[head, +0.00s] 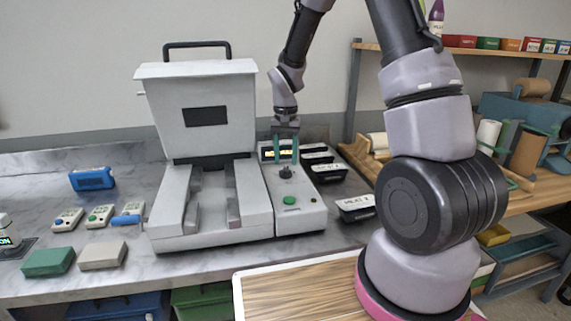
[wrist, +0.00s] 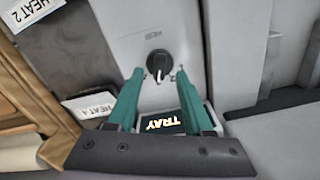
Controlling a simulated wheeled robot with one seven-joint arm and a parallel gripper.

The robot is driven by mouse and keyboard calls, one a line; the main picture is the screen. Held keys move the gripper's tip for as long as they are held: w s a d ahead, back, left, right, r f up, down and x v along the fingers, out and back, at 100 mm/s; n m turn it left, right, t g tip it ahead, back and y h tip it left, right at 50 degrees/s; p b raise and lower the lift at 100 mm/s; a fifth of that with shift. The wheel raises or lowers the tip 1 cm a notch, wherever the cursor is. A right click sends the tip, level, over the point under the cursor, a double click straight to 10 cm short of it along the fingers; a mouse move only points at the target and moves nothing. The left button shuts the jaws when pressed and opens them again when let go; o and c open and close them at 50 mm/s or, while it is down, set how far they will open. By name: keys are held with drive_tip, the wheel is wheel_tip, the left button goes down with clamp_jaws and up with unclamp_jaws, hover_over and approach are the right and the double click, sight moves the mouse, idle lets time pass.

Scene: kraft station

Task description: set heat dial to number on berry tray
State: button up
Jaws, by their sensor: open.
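The black heat dial (head: 286,172) is on the narrow control panel at the machine's right side; in the wrist view the dial (wrist: 158,62) has a light mark towards the picture's bottom. My gripper (head: 286,161) is over the panel, its teal fingers pointing down. In the wrist view my gripper (wrist: 159,74) is open, fingertips either side of the dial's near edge; contact cannot be told. Dark trays with white labels stand right of the panel, including HEAT 1 (head: 356,207) and HEAT 4 (wrist: 92,107). I cannot identify a berry tray.
The pale machine (head: 205,105) with its raised hood stands left of the panel. A green button (head: 289,200) is in front of the dial. Small handheld devices, a blue box (head: 91,179) and green and beige blocks lie at left. A wooden shelf is at right.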

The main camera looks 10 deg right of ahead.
drive_tip(key=shift+f, duration=1.25)
clamp_jaws()
drive_tip(key=shift+n, duration=0.3)
drive_tip(key=n, duration=0.3)
drive_tip(key=shift+n, duration=2)
